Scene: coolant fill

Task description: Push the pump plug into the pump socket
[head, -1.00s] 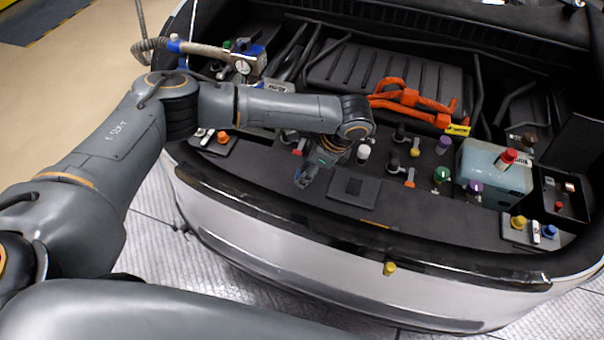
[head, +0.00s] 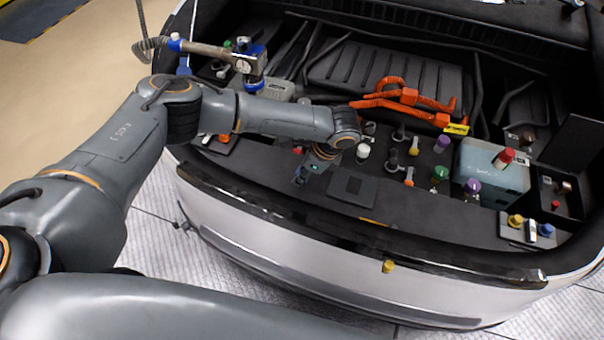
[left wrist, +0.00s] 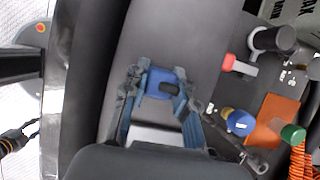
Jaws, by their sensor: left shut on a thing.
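My left gripper (head: 302,175) points down over the dark deck at the front of the open bay. In the left wrist view its two fingers (left wrist: 160,85) are shut on a small blue piece with a dark slot (left wrist: 161,84), which I take to be the pump plug. The plug is mostly hidden by the gripper in the head view. A pale block shows between the fingers, nearer the wrist. I cannot tell which fitting is the pump socket, nor whether the plug touches anything.
A white cap (head: 362,152) stands just right of the gripper, beside a flat dark square pad (head: 351,186). Orange cables (head: 405,96) lie behind. A light-blue box (head: 493,170) with a red cap stands at the right. A hose nozzle (head: 205,48) is at the back left.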

